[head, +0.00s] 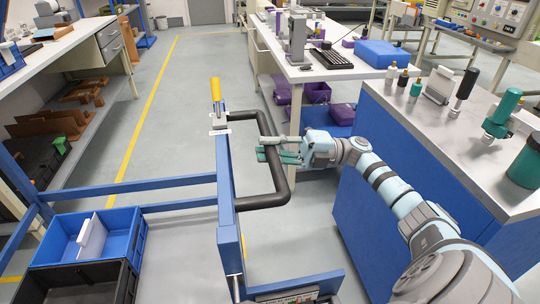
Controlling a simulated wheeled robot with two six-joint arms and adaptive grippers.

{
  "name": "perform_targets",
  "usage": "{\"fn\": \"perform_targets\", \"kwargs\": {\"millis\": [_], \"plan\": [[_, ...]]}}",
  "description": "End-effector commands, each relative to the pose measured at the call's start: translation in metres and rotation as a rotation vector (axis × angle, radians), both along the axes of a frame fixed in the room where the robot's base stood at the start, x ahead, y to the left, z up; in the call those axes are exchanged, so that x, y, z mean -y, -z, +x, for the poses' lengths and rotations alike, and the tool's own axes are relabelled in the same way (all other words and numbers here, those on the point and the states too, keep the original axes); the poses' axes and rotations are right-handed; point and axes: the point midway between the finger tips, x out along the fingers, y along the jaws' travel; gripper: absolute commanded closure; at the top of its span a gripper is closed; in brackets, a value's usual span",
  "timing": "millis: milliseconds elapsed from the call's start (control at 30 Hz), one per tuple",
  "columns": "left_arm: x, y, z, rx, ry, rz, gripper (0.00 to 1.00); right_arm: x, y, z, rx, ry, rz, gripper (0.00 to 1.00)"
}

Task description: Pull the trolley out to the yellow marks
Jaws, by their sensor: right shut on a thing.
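The trolley's blue frame (226,180) runs from the bottom centre of the head view toward the middle. A black bar handle (265,197) juts from its right side. My right gripper (266,148) comes in from the right and is shut on the upright stretch of this handle, its fingers partly covering the bar. A yellow line (140,120) runs along the grey floor left of the trolley. A short yellow piece (243,246) shows beside the frame post, partly hidden. My left gripper is not in view.
A blue cabinet (390,190) with bottles and tools on top stands close on the right, near my right arm. A bench with a keyboard (332,59) is behind. Shelving (60,130) lines the left. Blue and black bins (60,250) sit lower left. Floor between is clear.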

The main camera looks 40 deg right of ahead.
Motion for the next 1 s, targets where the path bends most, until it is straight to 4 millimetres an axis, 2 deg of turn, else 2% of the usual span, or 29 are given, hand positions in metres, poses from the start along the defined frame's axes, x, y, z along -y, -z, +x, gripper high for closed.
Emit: {"fn": "perform_targets", "kwargs": {"millis": [433, 467, 600, 867, 1000], "plan": [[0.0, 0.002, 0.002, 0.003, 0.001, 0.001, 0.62, 0.004, -0.002, 0.0, 0.0, 0.003, 0.001, 1.0], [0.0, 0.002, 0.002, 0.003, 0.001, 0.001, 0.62, 0.004, -0.002, -0.001, 0.0, 0.004, 0.001, 0.78], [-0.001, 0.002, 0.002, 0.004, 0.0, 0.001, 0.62, 0.003, -0.002, 0.0, -0.001, 0.001, 0.001, 0.59], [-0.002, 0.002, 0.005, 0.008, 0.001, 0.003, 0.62, 0.002, -0.001, 0.0, 0.0, -0.003, 0.0, 0.59], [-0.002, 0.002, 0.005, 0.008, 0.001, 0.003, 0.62, 0.012, 0.003, -0.005, -0.003, -0.001, -0.002, 0.59]]}}
